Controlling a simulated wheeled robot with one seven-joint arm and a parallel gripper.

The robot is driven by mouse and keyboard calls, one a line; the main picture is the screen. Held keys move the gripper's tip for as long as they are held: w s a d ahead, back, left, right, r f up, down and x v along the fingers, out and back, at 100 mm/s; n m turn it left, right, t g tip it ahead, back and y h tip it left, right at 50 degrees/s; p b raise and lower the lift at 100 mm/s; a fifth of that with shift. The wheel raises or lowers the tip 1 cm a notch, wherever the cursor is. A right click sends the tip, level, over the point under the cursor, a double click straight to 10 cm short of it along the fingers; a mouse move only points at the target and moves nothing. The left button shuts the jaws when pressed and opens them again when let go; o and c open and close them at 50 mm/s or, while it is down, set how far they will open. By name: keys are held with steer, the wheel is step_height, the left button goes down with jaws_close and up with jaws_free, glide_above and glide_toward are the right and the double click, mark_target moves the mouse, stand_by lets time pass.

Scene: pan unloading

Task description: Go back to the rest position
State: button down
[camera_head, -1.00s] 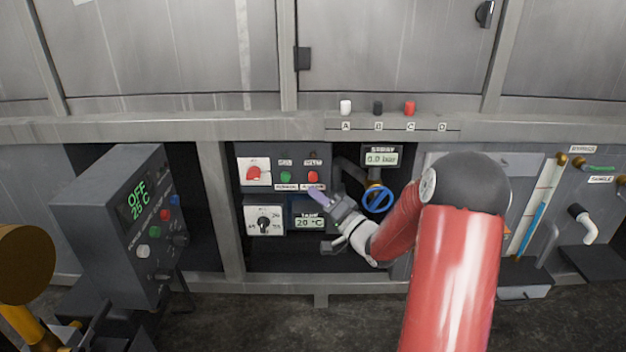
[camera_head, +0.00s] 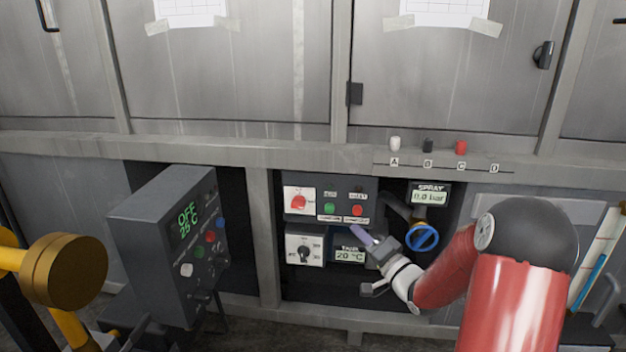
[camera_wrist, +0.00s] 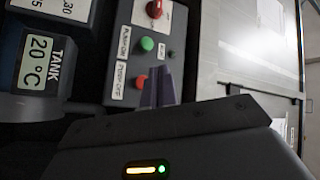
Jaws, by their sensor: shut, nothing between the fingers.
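My gripper (camera_head: 366,240) is at the end of my red arm, in front of the control panel, with its fingers shut and empty. In the wrist view the fingers (camera_wrist: 158,88) point toward the control box (camera_wrist: 128,60), near its red button (camera_wrist: 141,81). In the head view the box (camera_head: 331,184) carries a red rotary switch (camera_head: 299,202), a green button (camera_head: 330,209) and a red button (camera_head: 357,210). The fingertips appear just below the red button; I cannot tell whether they touch anything.
A blue valve wheel (camera_head: 423,238) and a spray display reading 0.0 bar (camera_head: 430,196) are right of the gripper. A tank display (camera_head: 348,256) reads 20 °C. A grey console (camera_head: 165,225) and a yellow pipe end (camera_head: 70,270) stand at left. A metal ledge (camera_head: 300,151) runs above.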

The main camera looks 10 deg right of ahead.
steer(key=s+a+r+n+g+h+p, duration=0.2)
steer(key=s+r+n+g+h+p, duration=0.3)
steer(key=s+r+h, duration=0.55)
steer(key=s+a+g+p, duration=0.1)
steer(key=s+g, duration=0.3)
steer(key=s, duration=0.7)
steer(key=s+a+n+g+y+p, duration=0.1)
steer(key=s+a+g, duration=0.2)
steer(key=s, duration=0.8)
steer(key=shift+s+a+r+g, duration=0.35)
steer(key=shift+s+a+g, duration=0.05)
steer(key=shift+a, duration=0.4)
steer(key=shift+y, duration=0.25)
